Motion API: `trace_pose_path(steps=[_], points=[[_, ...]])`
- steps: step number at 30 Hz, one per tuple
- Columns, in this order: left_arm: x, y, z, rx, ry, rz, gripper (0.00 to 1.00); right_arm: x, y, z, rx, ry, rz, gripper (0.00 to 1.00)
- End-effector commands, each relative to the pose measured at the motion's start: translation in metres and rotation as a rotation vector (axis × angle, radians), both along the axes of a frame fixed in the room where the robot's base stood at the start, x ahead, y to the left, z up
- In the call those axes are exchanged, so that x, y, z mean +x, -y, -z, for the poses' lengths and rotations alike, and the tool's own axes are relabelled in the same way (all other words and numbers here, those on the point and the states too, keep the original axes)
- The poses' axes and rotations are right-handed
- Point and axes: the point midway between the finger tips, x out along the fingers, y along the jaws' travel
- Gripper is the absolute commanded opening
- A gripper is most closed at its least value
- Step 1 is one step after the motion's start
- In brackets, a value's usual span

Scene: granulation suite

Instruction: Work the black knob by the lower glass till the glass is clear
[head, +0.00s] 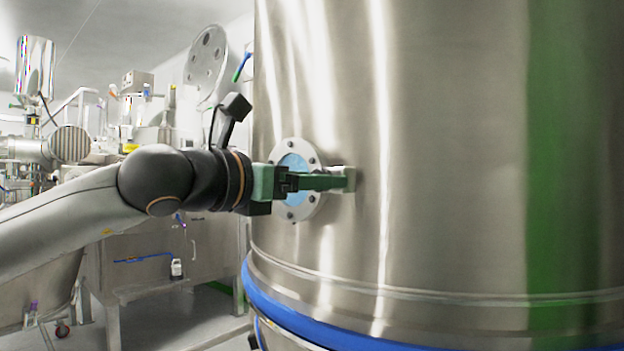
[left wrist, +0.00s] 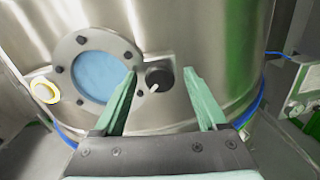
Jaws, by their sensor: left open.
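The round glass (head: 296,163) sits in a bolted metal flange on the big steel vessel. In the left wrist view the glass (left wrist: 103,75) is an even pale blue, and I see nothing through it. The black knob (left wrist: 158,79) is on a small metal plate just right of the flange, with a white mark toward its lower left. My left gripper (left wrist: 160,71) is open, with one green finger on each side of the knob; I cannot tell whether they touch it. In the head view my left gripper (head: 340,181) hides the knob and part of the glass.
The steel vessel (head: 450,150) fills the right side, with a blue band (head: 330,328) round its lower part. A yellow-rimmed round fitting (left wrist: 44,90) is left of the flange. Other steel equipment (head: 165,245) stands behind on the left.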

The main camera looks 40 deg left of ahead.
Motion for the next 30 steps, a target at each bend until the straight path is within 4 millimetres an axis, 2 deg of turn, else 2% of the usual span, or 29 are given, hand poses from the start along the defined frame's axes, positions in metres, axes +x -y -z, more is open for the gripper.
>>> trace_pose_path(steps=[5, 25, 30], points=[[-0.0001, -0.0001, -0.0003, 0.0, 0.001, 0.0, 0.74, 0.0008, -0.0001, 0.0022, 0.0, -0.005, 0.0, 0.84], [-0.0004, -0.0002, -0.0002, 0.0, 0.0, -0.001, 0.0, -0.0006, 0.0001, -0.0001, 0.002, 0.002, -0.001, 0.84], [-0.0004, -0.0002, -0.0002, 0.0, 0.0, -0.001, 0.0, -0.0011, 0.0002, -0.0013, 0.003, 0.004, -0.001, 0.84]])
